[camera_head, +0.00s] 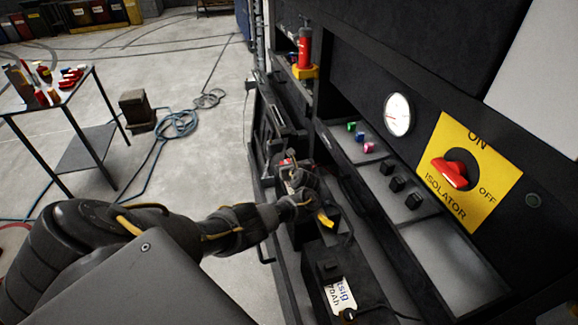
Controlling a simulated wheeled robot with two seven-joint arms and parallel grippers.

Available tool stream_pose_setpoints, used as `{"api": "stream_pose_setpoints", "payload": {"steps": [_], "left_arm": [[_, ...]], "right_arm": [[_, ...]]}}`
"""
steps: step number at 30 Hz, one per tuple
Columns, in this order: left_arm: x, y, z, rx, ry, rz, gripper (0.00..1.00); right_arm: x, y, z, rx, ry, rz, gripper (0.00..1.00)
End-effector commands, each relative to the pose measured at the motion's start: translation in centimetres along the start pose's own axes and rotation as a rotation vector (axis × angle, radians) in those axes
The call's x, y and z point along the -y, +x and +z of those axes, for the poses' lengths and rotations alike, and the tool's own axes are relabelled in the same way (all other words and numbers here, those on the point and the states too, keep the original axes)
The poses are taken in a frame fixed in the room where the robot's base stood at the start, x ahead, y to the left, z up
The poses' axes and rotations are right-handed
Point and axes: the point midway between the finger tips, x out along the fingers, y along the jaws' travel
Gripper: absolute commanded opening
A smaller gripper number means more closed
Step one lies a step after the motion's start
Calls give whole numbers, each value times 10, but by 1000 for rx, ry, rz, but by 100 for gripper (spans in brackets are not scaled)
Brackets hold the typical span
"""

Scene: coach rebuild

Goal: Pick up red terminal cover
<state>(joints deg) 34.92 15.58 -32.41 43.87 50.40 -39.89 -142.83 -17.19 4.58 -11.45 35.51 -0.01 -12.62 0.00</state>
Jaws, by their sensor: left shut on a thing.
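My left arm comes in from the lower left, and its gripper (290,172) is over the battery bay in the dark cabinet. A small red piece, which looks like the red terminal cover (285,162), shows at the gripper's far end. The left gripper is shut on it; the fingers are small and partly hidden by the wrist. A black battery (340,268) with a white label stands in the bay nearer to me. My right gripper does not show.
A yellow isolator panel (492,160) with a red switch is at the right, beside a round gauge (398,114). A table (20,107) with small items is at the left. Blue hose (178,124) lies on the floor.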

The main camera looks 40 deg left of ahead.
Motion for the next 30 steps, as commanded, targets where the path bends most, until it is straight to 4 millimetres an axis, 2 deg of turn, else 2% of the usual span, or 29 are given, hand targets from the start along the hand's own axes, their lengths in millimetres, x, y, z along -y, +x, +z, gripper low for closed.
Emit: {"api": "stream_pose_setpoints", "payload": {"steps": [5, 9, 14, 19, 24, 30], "left_arm": [[0, -4, 13, 3, -2, 0, 0], [0, -13, 33, 4, -2, -2, 0], [-17, -35, 50, 3, -1, -2, 0], [-40, -69, 78, 2, -1, -5, 0], [-73, -102, 82, -1, 1, -2, 0], [-97, -126, 85, -5, -1, -1, 0]], "right_arm": [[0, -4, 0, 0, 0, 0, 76], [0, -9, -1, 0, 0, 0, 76], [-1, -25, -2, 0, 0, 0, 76], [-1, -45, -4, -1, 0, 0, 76], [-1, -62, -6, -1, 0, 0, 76], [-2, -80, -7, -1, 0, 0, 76]]}}
